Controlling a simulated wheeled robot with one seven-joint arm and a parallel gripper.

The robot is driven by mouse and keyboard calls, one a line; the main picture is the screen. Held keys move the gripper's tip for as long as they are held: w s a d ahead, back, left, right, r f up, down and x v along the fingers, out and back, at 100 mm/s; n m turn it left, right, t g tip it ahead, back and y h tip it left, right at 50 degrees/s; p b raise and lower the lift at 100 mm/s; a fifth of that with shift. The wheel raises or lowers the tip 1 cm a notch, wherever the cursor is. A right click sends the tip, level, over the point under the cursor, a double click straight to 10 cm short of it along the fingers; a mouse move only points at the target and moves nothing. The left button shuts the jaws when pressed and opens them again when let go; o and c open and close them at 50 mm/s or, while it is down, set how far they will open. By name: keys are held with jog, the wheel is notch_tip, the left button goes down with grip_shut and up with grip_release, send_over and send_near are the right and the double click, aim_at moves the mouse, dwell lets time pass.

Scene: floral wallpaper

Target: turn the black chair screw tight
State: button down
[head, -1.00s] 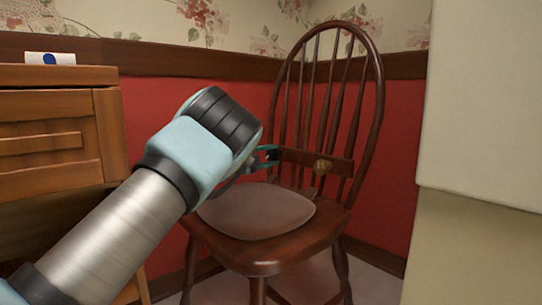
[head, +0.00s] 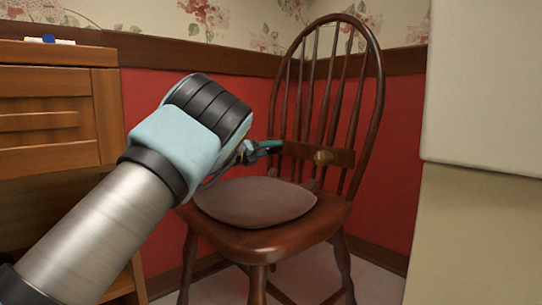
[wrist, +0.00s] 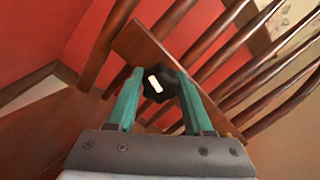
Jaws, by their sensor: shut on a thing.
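The black screw (wrist: 164,86) is a round, lobed knob with a white mark, on a wooden board (wrist: 143,46) across the chair's back spindles. My gripper (wrist: 160,75) has its teal fingers on both sides of the knob and is shut on it. In the head view my gripper (head: 266,148) is at the left end of that board, and the knob cannot be made out there. The brown wooden chair (head: 262,241) stands upright with a flat cushion (head: 255,203) on its seat.
A brass-coloured knob (head: 322,157) sits on the board, right of my gripper. A wooden drawer cabinet (head: 50,100) stands at left, with a small white and blue thing (head: 49,40) on top. A pale block (head: 485,90) stands at right. A red wall (head: 150,105) is behind.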

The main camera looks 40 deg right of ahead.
jog(key=m+b, duration=0.3)
jog(key=m, duration=0.2)
jog(key=shift+f+m, duration=0.15)
jog(key=shift+m, duration=0.15)
jog(key=m, duration=0.3)
jog(key=shift+m, duration=2)
jog(key=shift+c, duration=1.5)
grip_release()
